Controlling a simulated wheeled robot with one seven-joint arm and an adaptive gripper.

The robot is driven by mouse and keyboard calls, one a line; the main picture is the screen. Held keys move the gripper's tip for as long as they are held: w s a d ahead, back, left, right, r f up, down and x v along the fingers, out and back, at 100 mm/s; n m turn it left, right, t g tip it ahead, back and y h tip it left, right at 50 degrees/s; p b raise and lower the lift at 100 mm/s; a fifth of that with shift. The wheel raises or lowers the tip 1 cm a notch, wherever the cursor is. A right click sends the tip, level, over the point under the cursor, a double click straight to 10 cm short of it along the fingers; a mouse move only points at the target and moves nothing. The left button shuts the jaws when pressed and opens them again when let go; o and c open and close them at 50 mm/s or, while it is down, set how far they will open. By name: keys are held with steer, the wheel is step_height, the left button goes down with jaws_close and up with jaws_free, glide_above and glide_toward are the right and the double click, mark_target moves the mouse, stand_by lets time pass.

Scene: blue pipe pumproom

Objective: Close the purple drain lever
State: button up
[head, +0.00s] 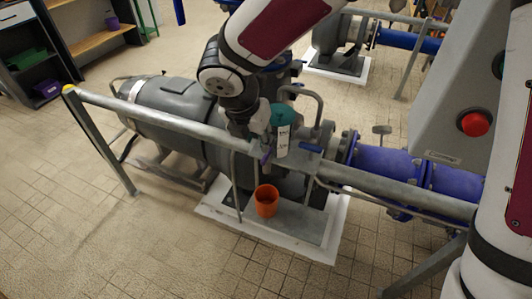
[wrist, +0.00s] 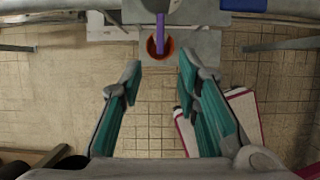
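The purple drain lever (wrist: 160,34) shows in the wrist view as a narrow upright bar at the top centre, in front of the orange cup's opening. In the head view only a small purple part of the lever (head: 265,158) shows below the pipe rail, mostly hidden by my gripper. My gripper (wrist: 160,65) is open, with its teal-padded fingers wide apart and nothing between them. In the wrist view the lever lies beyond the fingertips, lined up with the gap between them. I see no contact.
An orange cup (head: 267,203) stands on the grey pump base (head: 300,222) below the lever. A grey handrail (head: 190,127) crosses in front of the pump, close to my gripper. A blue handle (head: 311,148) is just right of my gripper. The tiled floor at left is clear.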

mark_target(265, 157)
steer(key=b+x, duration=0.2)
steer(key=x, duration=0.9)
steer(key=shift+s, duration=0.1)
jaws_close()
